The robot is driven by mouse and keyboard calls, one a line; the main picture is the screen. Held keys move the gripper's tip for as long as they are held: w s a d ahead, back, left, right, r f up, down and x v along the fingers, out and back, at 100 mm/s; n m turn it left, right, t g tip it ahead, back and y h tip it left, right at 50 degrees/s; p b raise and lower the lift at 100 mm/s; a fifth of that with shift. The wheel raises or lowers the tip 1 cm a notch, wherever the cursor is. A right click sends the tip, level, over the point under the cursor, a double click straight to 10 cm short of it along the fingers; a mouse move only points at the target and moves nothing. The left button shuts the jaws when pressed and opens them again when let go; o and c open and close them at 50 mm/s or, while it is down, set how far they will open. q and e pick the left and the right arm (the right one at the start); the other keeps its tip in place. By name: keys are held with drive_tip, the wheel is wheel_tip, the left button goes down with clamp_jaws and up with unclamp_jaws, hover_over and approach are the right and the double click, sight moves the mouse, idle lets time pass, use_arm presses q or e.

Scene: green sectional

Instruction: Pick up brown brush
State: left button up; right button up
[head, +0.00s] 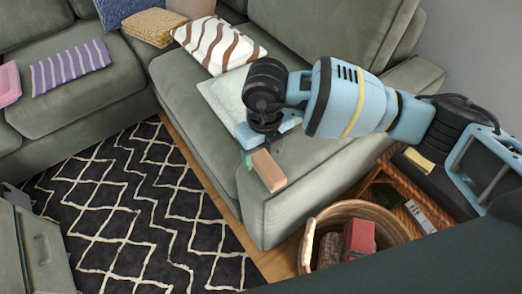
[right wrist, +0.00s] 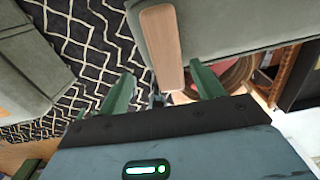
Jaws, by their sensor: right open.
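The brown brush (head: 269,171) is a flat, light-brown, rounded block by the front end of the green sofa's armrest. It also shows in the right wrist view (right wrist: 162,45), stretching from the top edge down toward the space between my fingers. My right gripper (head: 263,156) is over the brush's far end in the head view. In the right wrist view its green fingers (right wrist: 163,88) are spread wide, one to each side of the brush's near end, with nothing clamped. Whether a finger touches the brush I cannot tell. My left gripper is not in view.
The green sectional (head: 190,90) carries several cushions, including a brown-and-white striped one (head: 217,46). A round wicker basket (head: 385,218) holding a red item (head: 359,238) stands beside the armrest. A black-and-white rug (head: 140,215) covers the floor. A grey-green box-like piece (head: 45,255) is at lower left.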

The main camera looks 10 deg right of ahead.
sight(266, 162)
drive_tip(key=shift+w+d+r, duration=0.1)
drive_tip(key=shift+w, duration=0.2)
drive_tip(key=shift+s+f, duration=0.1)
drive_tip(key=shift+f, duration=1.25)
drive_tip(key=f, duration=0.4)
drive_tip(key=shift+d+b, duration=0.3)
drive_tip(key=shift+b, duration=0.05)
drive_tip(key=shift+f, duration=0.55)
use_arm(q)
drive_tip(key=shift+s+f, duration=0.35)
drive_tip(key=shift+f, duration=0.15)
use_arm(e)
drive_tip(key=shift+c, duration=0.3)
